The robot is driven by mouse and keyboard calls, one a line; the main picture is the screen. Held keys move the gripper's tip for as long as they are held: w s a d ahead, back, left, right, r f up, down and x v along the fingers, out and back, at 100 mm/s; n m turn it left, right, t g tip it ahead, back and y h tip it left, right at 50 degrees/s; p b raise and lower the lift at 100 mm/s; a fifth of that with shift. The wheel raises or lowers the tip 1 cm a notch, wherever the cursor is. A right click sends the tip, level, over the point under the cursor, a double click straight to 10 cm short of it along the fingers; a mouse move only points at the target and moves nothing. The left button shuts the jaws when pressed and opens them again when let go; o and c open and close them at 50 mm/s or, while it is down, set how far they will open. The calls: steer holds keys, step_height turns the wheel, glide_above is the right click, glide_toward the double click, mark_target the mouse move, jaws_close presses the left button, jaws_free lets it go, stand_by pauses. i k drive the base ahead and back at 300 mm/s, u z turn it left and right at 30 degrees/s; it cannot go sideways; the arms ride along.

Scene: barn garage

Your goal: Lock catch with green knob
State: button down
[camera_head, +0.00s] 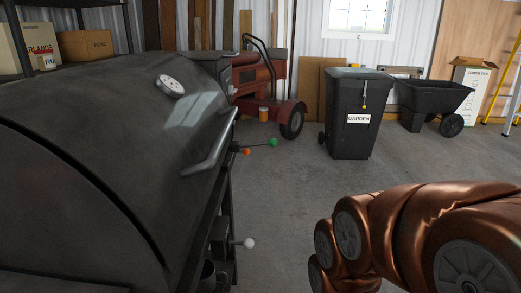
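A green knob (272,142) sits at the end of a thin dark rod at the far right side of a large dark smoker (90,130). An orange knob (246,152) is just left of it and a little lower. The rod points right, roughly level. The catch body behind the knobs is small and partly hidden by the smoker's lid handle, so I cannot tell its state. My copper-coloured arm fills the lower right, well apart from the green knob. My gripper is not visible.
A white knob (249,243) sticks out lower on the smoker's side. A black garden bin (350,130) with a yellow knob, a black cart (432,100) and a red machine (265,80) stand behind. Concrete floor (300,185) is clear between smoker and bin.

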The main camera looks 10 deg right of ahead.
mark_target(272, 142)
steer(key=z, duration=1)
steer(key=i, duration=0.65)
steer(key=u, duration=1.85)
